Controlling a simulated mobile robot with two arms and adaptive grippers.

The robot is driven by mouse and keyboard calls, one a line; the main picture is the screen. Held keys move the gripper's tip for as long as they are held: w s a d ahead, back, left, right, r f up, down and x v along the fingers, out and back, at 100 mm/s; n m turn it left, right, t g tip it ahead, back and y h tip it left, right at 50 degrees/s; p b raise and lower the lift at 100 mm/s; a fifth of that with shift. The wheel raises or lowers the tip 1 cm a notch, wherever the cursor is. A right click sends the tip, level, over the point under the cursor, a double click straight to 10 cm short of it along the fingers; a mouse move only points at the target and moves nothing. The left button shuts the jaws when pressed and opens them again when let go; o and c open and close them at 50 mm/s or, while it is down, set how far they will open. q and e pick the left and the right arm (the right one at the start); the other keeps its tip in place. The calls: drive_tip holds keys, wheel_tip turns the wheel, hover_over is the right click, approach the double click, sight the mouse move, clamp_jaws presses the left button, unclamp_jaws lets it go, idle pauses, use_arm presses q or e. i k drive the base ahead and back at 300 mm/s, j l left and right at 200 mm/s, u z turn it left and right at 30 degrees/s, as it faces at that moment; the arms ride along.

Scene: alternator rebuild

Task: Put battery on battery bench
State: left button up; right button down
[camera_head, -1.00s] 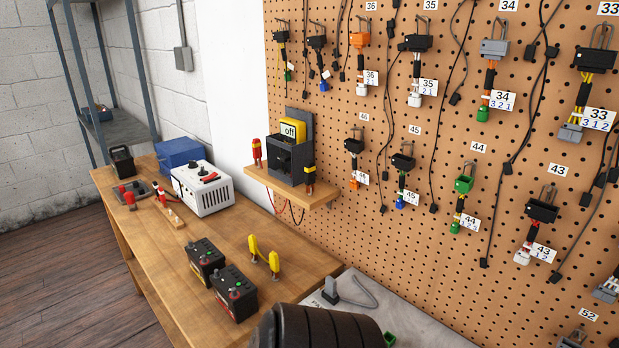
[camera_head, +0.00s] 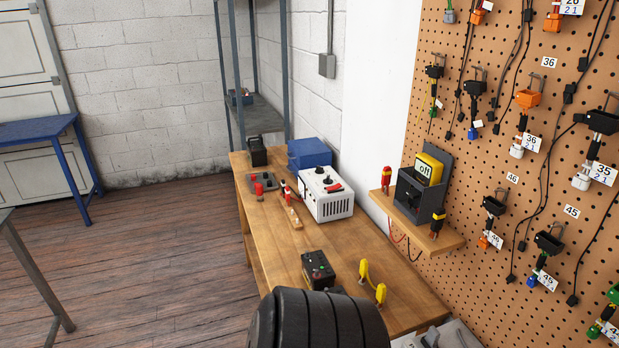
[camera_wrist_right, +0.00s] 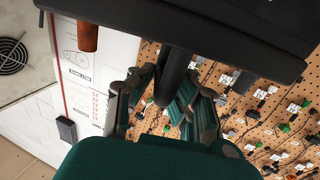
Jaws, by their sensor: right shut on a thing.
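The wooden bench (camera_head: 290,246) stands along the wall in the head view. A black battery (camera_head: 318,269) with a green and a red spot on top sits on its near half. A dark ribbed form in front hides the bench's near end. In the right wrist view my right gripper (camera_wrist_right: 160,112) is shut on a black bar (camera_wrist_right: 174,72), which joins a wide dark slab (camera_wrist_right: 215,28). I cannot tell whether this held thing is a battery. My left gripper is not in view.
The bench also bears a white charger-like box (camera_head: 325,196), a blue box (camera_head: 309,153), a black case (camera_head: 257,151) and yellow clamps (camera_head: 372,281). A small wall shelf (camera_head: 418,226) juts out above its right side. Open floor (camera_head: 150,250) lies left.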

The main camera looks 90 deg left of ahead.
sight(300, 246)
drive_tip(key=u, duration=0.45)
drive_tip(key=j+u, duration=0.1)
drive_tip(key=u, duration=0.35)
drive_tip(key=j+u, duration=0.1)
drive_tip(key=u, duration=0.85)
drive_tip(key=j+u, duration=0.1)
drive_tip(key=u, duration=0.35)
drive_tip(key=j+u, duration=0.1)
drive_tip(key=u, duration=0.85)
